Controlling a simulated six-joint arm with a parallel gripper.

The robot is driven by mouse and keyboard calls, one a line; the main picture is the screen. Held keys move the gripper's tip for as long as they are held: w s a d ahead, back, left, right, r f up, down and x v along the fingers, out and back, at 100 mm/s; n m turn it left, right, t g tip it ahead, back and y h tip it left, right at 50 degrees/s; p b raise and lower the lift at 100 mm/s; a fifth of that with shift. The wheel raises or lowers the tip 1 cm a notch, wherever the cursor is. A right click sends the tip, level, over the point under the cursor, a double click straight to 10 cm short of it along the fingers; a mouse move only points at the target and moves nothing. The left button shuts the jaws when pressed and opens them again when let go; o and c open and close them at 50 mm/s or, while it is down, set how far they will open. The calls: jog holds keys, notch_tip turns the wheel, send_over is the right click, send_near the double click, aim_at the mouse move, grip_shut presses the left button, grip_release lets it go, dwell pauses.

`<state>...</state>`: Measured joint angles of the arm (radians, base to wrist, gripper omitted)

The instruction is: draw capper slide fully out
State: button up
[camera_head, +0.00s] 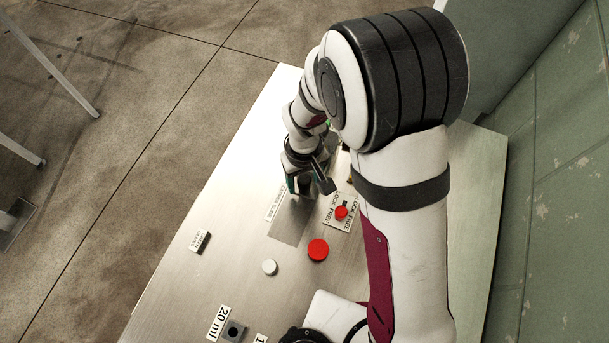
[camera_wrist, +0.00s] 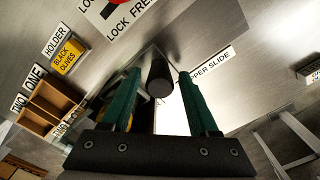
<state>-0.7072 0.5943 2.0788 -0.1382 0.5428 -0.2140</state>
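The capper slide's label (camera_wrist: 208,68) is partly hidden behind my right finger in the wrist view, and it also shows in the camera_head view (camera_head: 275,203). Beside it a dark cylindrical handle (camera_wrist: 159,78) points toward the wrist camera. My gripper (camera_wrist: 159,73) has its two green fingers on either side of this handle, with a visible gap on each side. In the camera_head view my gripper (camera_head: 305,184) is low over the metal panel, and the arm hides part of it. A dark grey strip (camera_head: 289,228) lies on the panel below it.
A red lock knob (camera_head: 341,212) on a LOCK/FREE plate sits close to the right of my gripper. A red button (camera_head: 318,250), a white button (camera_head: 269,267) and a small black part (camera_head: 200,241) stand nearer. A wooden rack (camera_wrist: 47,110) and a yellow BLACK OLIVES label (camera_wrist: 67,52) lie left.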

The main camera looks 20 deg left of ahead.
grip_shut()
dwell(1.2)
